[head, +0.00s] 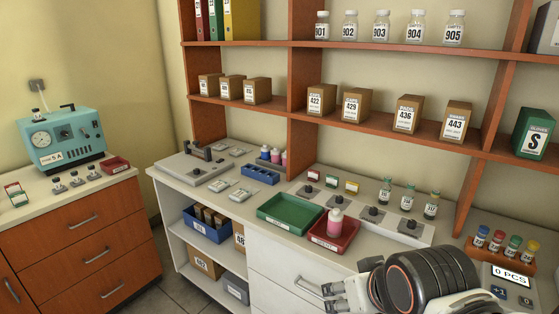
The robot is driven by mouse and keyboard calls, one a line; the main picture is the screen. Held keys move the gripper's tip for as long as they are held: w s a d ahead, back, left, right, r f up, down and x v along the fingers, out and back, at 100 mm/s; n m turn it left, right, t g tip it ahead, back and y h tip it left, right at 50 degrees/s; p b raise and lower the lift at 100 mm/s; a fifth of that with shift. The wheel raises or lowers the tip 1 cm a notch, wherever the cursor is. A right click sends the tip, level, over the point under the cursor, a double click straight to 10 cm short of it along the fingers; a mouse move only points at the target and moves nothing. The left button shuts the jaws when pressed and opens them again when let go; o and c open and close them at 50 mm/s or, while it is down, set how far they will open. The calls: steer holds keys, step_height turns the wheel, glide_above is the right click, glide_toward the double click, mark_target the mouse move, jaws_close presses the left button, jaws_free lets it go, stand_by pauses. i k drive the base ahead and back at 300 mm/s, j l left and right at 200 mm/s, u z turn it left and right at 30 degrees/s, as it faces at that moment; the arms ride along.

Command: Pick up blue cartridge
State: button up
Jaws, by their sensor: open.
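A small cylinder with a blue cap and a white label (481,237), which looks like the blue cartridge, stands upright at the left end of an orange-brown rack (478,255) on the right of the counter. Cylinders with red (497,241), green (513,246) and yellow (530,250) tops stand beside it. My gripper (333,296) is at the bottom, left of and nearer than the rack, with its fingers towards the left. It is open and empty, and apart from the cartridge.
A counter display (510,275) reading "0 PCS" stands in front of the rack. A green tray (290,225), a red tray (323,240) holding a pink bottle (335,222), and vials (432,207) stand on the counter. Shelves with boxes (456,122) overhang the back.

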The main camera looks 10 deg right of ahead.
mark_target(266, 150)
steer(key=z, duration=0.6)
steer(key=i+j+z, duration=0.3)
steer(key=j+z, duration=0.3)
steer(key=j, duration=0.15)
steer(key=i+j+z, duration=0.1)
steer(key=j+z, duration=0.5)
steer(key=j, duration=0.25)
steer(key=k+j, duration=0.1)
steer(key=j, duration=1.25)
steer(key=k+j, duration=0.15)
steer(key=j, duration=1.2)
steer(key=i+z, duration=0.2)
steer(key=i, duration=0.25)
